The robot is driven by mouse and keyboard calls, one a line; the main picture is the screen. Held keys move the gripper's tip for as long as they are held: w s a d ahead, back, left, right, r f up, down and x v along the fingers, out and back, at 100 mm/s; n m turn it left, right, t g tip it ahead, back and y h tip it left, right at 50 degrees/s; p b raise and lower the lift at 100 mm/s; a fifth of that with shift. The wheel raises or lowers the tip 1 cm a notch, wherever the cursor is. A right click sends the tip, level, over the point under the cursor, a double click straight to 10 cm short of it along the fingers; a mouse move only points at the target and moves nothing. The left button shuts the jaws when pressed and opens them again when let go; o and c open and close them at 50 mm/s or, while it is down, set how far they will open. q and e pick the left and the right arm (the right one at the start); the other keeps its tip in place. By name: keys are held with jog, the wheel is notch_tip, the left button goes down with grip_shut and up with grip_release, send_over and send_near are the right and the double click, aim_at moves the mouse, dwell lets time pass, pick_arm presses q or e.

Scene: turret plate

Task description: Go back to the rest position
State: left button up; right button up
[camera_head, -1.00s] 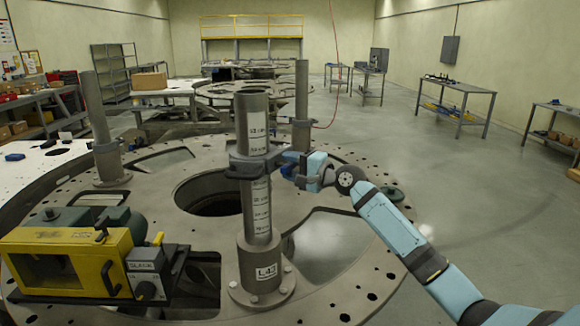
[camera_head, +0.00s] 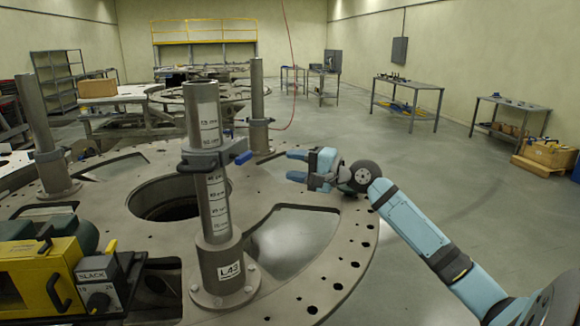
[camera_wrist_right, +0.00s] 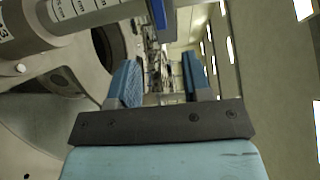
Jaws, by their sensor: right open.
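My right gripper (camera_head: 297,166) is open and empty in the head view, to the right of the labelled post and apart from it. In the right wrist view its two blue fingers (camera_wrist_right: 160,82) stand apart with nothing between them. The near post (camera_head: 213,180) stands upright on the turret plate (camera_head: 335,262), with a scale label and an L43 tag. A dark clamp (camera_head: 205,160) with a blue handle (camera_head: 243,158) sits around the post. The handle also shows at the top of the right wrist view (camera_wrist_right: 158,14). My left gripper is not in view.
A yellow machine (camera_head: 40,275) marked SLACK is at the lower left of the plate. Two more posts, one at the left (camera_head: 45,140) and one at the back (camera_head: 257,105), stand on the plate. Work tables (camera_head: 408,97) stand farther back.

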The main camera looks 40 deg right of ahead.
dwell(0.4)
jog(key=s+a+f+n+g+h, duration=0.1)
jog(key=s+a+f+n, duration=0.2)
jog(key=f, duration=0.8)
jog(key=s+a+f+n+g+h, duration=0.15)
jog(key=a+f, duration=0.35)
jog(key=f, duration=0.5)
jog(key=s+a+f+n+g+h, duration=0.1)
jog(key=s+a+f+n, duration=0.2)
jog(key=f, duration=0.8)
jog(key=s+a+f+n+g, duration=0.1)
jog(key=s+a+f+n, duration=0.3)
jog(key=s+a, duration=0.5)
jog(key=s+a+f+n+g+p, duration=0.1)
jog(key=s+a+f+n, duration=0.3)
jog(key=s+a+f, duration=0.5)
jog(key=shift+a+f+n+h, duration=0.2)
jog(key=shift+a+n+h, duration=0.15)
jog(key=shift+a, duration=0.2)
